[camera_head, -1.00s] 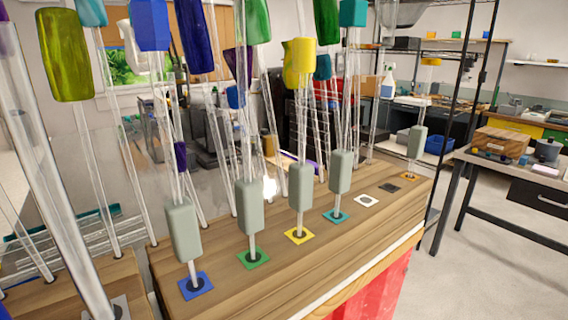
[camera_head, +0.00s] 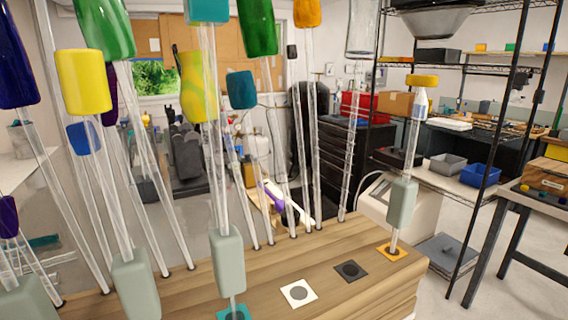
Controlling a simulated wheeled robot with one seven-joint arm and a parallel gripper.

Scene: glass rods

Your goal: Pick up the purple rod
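Several clear glass rods with coloured caps stand in a wooden block (camera_head: 330,262). A dark indigo-purple cap (camera_head: 15,62) sits on a rod at the upper left edge. A dark purple cap (camera_head: 110,95) shows partly behind the yellow cap (camera_head: 84,82). A smaller purple cap (camera_head: 8,216) is cut by the left edge, lower down. I cannot tell which of these is the task's rod. My gripper is not in view.
Front rods carry grey-green sleeves (camera_head: 228,262). White (camera_head: 298,293) and black (camera_head: 351,270) square markers have no rods. An orange marker (camera_head: 391,250) holds a rod at the right end. A black wire shelf (camera_head: 500,150) and table legs stand right; floor shows between.

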